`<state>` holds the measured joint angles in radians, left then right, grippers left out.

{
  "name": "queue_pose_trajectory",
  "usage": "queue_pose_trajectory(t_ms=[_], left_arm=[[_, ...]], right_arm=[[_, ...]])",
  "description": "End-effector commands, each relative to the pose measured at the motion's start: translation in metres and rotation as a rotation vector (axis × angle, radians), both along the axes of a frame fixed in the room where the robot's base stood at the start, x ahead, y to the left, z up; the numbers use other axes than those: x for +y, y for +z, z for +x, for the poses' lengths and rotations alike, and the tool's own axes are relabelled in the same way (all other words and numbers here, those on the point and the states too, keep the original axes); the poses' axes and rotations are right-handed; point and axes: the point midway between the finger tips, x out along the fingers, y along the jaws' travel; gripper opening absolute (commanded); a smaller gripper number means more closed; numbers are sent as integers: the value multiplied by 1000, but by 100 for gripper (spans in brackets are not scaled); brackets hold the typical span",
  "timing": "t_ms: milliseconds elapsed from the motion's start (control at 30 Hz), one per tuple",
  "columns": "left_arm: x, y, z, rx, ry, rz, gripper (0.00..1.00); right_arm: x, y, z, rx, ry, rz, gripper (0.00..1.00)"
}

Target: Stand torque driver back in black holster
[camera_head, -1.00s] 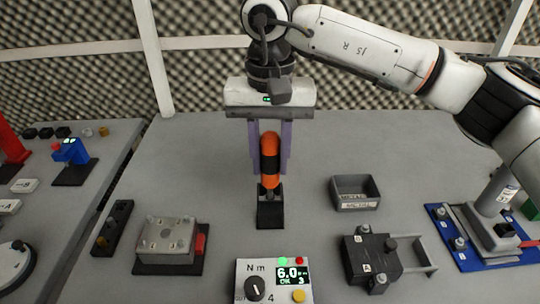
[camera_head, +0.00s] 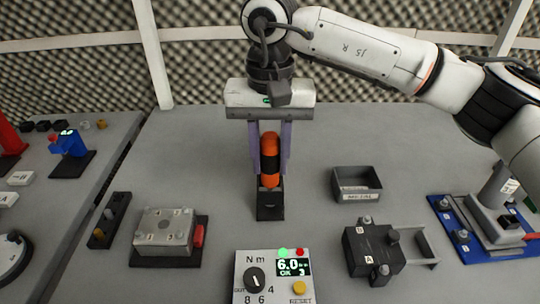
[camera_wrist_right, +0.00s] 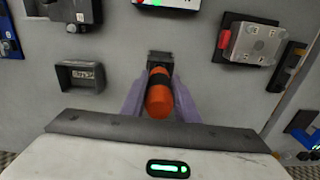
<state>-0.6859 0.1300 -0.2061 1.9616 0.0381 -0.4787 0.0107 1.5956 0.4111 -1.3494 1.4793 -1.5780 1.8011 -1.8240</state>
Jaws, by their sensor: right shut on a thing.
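The torque driver (camera_head: 269,160) has an orange handle with a dark band and is upright. My right gripper (camera_head: 270,172) points down from above, its purple fingers shut on the driver's handle. The black holster (camera_head: 270,209) stands on the table directly below, and the driver's lower end is at its top, apparently inside it. The right wrist view shows the orange handle (camera_wrist_right: 159,98) between the fingers, with the dark holster (camera_wrist_right: 160,58) beyond it. My left gripper is not in view.
A torque meter (camera_head: 272,276) reading 6.0 is at the front. A numbered metal block (camera_head: 163,232) on a black base is left, a grey tray (camera_head: 357,184) right, a black fixture (camera_head: 372,250) front right, and a blue-based station (camera_head: 462,240) far right.

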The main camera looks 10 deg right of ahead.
Motion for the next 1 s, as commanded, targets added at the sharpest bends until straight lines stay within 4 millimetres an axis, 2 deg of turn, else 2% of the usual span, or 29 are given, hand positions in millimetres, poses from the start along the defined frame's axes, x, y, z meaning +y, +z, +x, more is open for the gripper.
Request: queue_pose_trajectory(t_ms=[767, 800, 900, 1000], left_arm=[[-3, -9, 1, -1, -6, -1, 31], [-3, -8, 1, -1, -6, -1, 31], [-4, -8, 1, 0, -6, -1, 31], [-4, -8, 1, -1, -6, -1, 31]], right_arm=[[0, -19, 0, -1, 0, 2, 3], [0, -19, 0, -2, 0, 1, 31], [0, -19, 0, -2, 0, 0, 48], [0, -19, 0, -1, 0, 1, 50]])
